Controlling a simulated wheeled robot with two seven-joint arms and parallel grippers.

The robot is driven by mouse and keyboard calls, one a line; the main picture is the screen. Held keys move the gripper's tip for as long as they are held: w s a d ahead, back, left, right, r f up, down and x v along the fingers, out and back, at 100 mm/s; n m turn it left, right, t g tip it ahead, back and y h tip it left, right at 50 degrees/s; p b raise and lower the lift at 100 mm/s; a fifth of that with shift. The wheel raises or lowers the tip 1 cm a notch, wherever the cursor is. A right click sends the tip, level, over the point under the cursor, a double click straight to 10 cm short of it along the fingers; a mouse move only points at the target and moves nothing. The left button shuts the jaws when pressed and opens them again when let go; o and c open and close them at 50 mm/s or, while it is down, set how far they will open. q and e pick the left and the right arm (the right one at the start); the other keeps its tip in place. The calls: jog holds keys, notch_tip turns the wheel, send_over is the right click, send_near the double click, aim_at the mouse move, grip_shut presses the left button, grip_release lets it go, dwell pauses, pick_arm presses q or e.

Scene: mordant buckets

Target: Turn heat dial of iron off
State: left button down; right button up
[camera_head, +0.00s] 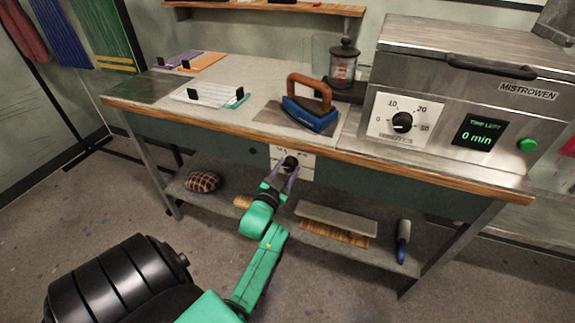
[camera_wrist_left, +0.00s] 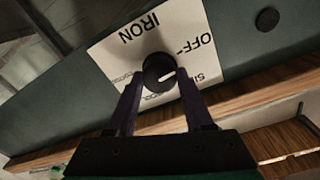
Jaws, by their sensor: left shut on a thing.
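The iron's heat dial (camera_head: 290,163) is a black round knob on a white panel on the bench's front, below the top. In the left wrist view the dial (camera_wrist_left: 158,72) sits on the panel (camera_wrist_left: 130,45) lettered "IRON", "OFF" and "SI…". A pale mark on the knob points right in that view, between "OFF" and "SI…"; the exact setting is unclear. My left gripper (camera_head: 287,172) is shut on the dial, one finger on each side. The blue iron (camera_head: 310,118) with a brown handle rests on the bench top. My right gripper is out of view.
A metal machine (camera_head: 470,95) with its own dial stands at the bench's right. A glass jar (camera_head: 343,66) is behind the iron. The wooden bench edge (camera_head: 350,157) overhangs the dial panel. A lower shelf (camera_head: 215,200) holds brushes.

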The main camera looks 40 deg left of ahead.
pick_arm(q)
jog(key=shift+f+n+p, duration=0.1)
jog(key=shift+n+p, duration=0.35)
jog(key=shift+n, duration=0.65)
jog(key=shift+c, duration=1.5)
grip_release()
